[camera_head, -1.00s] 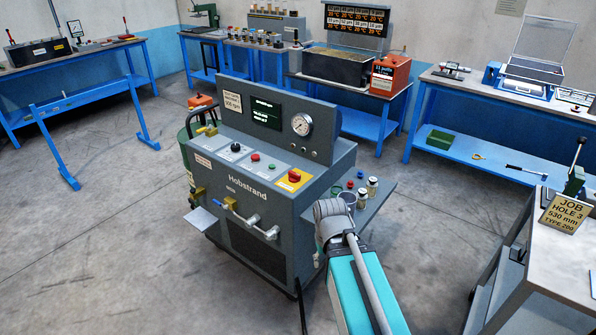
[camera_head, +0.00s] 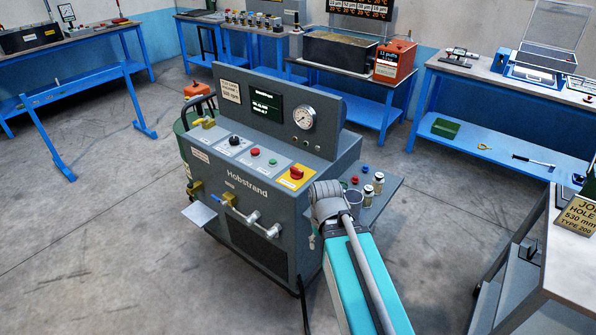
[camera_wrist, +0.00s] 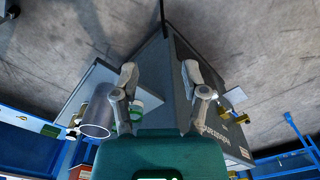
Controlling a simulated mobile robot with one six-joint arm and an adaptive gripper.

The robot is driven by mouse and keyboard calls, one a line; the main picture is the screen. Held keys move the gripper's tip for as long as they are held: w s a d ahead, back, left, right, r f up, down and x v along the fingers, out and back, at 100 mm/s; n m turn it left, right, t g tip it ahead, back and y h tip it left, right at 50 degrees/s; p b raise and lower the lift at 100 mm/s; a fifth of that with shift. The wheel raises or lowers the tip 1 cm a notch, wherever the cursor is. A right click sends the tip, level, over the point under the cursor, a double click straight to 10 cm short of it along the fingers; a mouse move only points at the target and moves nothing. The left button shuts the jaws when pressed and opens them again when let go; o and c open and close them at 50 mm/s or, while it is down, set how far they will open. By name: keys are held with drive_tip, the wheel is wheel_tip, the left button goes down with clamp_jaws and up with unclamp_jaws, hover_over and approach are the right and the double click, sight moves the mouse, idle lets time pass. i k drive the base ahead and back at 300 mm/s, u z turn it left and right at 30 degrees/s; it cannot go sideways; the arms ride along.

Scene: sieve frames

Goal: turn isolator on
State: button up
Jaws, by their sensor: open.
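The isolator appears to be the red rotary knob (camera_head: 296,173) on a yellow plate (camera_head: 297,178), at the right end of the sloping control panel of the grey Hobstrand machine (camera_head: 262,170). In the head view my arm reaches to the machine's right front corner, right of and below the knob, and my fingers are hidden there. In the wrist view my gripper (camera_wrist: 159,75) is open and empty, its two fingers apart with the machine's corner beyond them. The red knob cannot be made out in the wrist view.
A side shelf (camera_head: 384,188) on the machine's right holds small jars and a cup, close to my arm. The panel also has a black knob (camera_head: 234,141) and small buttons. A grey bench with a JOB sign (camera_head: 577,211) stands at right. Floor on the left is open.

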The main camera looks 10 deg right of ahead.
sight(296, 174)
drive_tip(key=u, duration=0.05)
drive_tip(key=k, duration=1.35)
drive_tip(key=z, duration=0.4)
drive_tip(key=i, duration=1.7)
drive_tip(key=u, duration=0.6)
